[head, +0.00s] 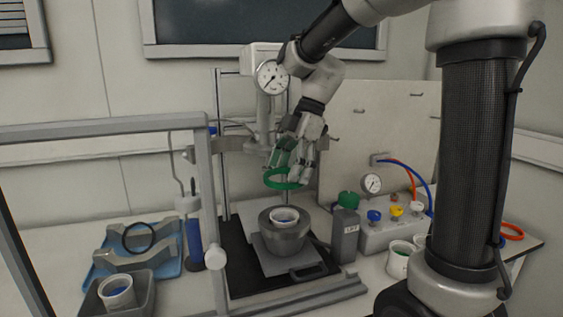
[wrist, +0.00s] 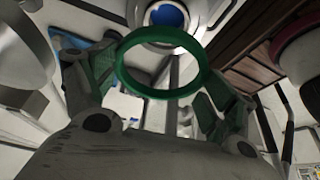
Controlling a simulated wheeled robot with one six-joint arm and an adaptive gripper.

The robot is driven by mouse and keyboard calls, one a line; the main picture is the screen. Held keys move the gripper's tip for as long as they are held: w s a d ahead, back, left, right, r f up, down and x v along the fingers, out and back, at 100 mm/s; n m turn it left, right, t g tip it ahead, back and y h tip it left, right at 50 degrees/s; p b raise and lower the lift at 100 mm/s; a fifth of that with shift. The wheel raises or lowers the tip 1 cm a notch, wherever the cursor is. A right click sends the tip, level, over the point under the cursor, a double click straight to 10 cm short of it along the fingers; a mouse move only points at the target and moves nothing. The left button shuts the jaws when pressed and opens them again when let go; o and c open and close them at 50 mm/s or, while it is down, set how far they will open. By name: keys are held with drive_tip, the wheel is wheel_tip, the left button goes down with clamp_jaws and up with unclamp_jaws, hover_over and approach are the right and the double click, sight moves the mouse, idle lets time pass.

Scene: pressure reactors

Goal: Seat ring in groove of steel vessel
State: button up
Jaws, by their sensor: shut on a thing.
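A green ring (head: 285,187) is held roughly level in my gripper (head: 291,168), above the steel vessel and apart from it. The ring also shows whole in the wrist view (wrist: 160,94), between the green-padded fingers. The steel vessel (head: 282,243) is a grey round body on a dark base. The groove cannot be made out in either view.
A dial gauge (head: 272,77) on a stand is behind the vessel. A valve box (head: 395,232) with hoses is farther right. A blue tray (head: 168,269) with a black ring (head: 139,237) lies left, past a grey frame (head: 211,215).

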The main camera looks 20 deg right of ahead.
drive_tip(key=shift+w+f, duration=0.1)
drive_tip(key=shift+f, duration=0.3)
wheel_tip(320, 180, down, 8)
idle(0.4)
drive_tip(key=shift+f, duration=0.3)
idle(1.4)
drive_tip(key=o, duration=0.7)
drive_tip(key=v, duration=1.2)
